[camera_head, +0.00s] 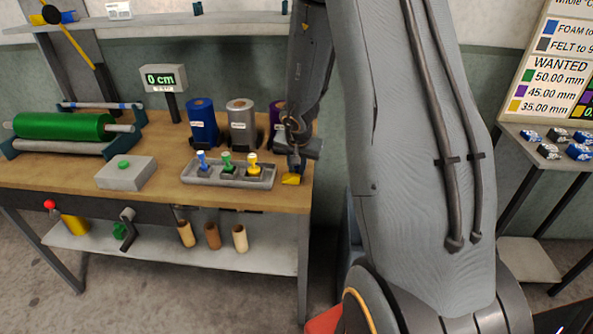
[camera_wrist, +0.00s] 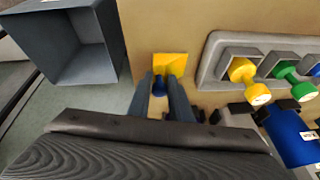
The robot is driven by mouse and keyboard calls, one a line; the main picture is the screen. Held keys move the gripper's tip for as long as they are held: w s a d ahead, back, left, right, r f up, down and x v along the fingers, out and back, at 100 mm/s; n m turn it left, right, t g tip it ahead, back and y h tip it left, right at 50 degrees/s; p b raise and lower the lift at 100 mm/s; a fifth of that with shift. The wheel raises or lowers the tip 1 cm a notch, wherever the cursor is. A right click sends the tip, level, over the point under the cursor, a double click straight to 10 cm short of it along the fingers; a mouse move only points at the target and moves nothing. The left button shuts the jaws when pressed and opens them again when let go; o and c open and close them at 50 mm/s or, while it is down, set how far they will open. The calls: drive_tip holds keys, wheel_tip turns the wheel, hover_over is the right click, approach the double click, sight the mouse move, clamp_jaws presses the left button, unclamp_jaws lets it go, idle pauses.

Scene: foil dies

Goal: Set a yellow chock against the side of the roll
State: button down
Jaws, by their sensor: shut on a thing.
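My gripper (camera_head: 294,165) is over the right end of the workbench, pointing down. It is shut on the yellow chock (camera_head: 291,179). In the wrist view the chock (camera_wrist: 170,63) shows beyond the fingers (camera_wrist: 160,88), with a dark blue knob between them. I cannot tell whether the chock touches the benchtop. A green roll (camera_head: 65,127) lies on its side in a stand at the bench's left end, well apart from the chock. Upright blue (camera_head: 203,122), silver (camera_head: 241,123) and purple (camera_head: 276,115) rolls stand at the back; the purple one is partly hidden by my arm.
A grey tray (camera_head: 190,180) with blue, green and yellow-handled pieces lies just left of my gripper. A grey box with a green button (camera_head: 125,174) and a display reading 0 cm (camera_head: 165,78) stand farther left. An open grey bin (camera_wrist: 75,45) is beside the bench edge.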

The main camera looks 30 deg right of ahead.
drive_tip(key=shift+f, duration=0.1)
drive_tip(key=c, duration=1.6)
unclamp_jaws()
